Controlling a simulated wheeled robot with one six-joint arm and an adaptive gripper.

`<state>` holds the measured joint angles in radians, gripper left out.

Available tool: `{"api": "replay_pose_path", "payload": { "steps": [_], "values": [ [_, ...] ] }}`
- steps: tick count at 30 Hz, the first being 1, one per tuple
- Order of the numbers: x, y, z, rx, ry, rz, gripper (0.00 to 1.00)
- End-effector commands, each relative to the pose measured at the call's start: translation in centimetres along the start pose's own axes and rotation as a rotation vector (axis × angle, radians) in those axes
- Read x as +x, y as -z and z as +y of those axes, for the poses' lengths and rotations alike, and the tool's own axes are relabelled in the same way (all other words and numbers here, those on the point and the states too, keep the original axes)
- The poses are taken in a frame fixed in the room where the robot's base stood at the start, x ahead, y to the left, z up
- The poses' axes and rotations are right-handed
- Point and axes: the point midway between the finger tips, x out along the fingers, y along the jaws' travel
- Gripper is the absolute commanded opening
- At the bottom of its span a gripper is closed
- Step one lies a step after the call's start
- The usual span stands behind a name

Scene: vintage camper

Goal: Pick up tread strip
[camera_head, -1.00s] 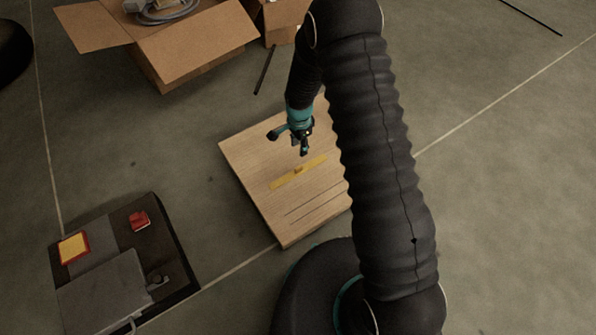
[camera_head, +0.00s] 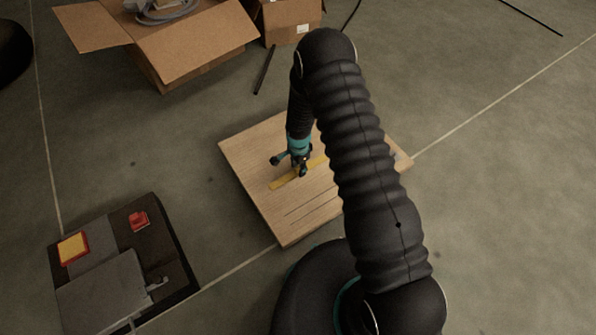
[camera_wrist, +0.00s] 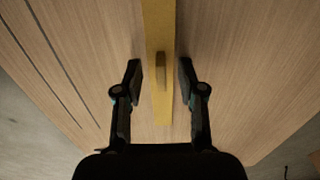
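The tread strip (camera_head: 283,182) is a yellow bar lying flat on a light wooden board (camera_head: 250,160). In the wrist view the strip (camera_wrist: 158,30) runs from the top edge down the middle, with a small raised knob (camera_wrist: 161,72) on it. My gripper (camera_wrist: 159,80) is open, with one finger on each side of the strip and knob, and visible gaps between. In the head view my gripper (camera_head: 301,172) is down over the middle of the strip and hides part of it. My arm hides the board's right part.
Dark grooves (camera_wrist: 50,60) run along the board. An open cardboard box (camera_head: 195,45) and a smaller box (camera_head: 290,20) stand at the back. Floor between is clear.

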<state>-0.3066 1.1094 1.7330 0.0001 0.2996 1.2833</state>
Motion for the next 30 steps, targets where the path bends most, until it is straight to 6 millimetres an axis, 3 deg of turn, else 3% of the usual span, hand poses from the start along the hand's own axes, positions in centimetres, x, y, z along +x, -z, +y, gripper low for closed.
{"api": "replay_pose_path", "payload": {
  "steps": [9,14,30],
  "values": [
    [0.54,0.01,0.00,0.000,0.000,0.000,0.40],
    [0.53,0.01,0.00,0.000,0.000,0.000,0.00],
    [-0.17,0.03,-0.06,0.000,0.002,0.001,0.00]
  ]
}}
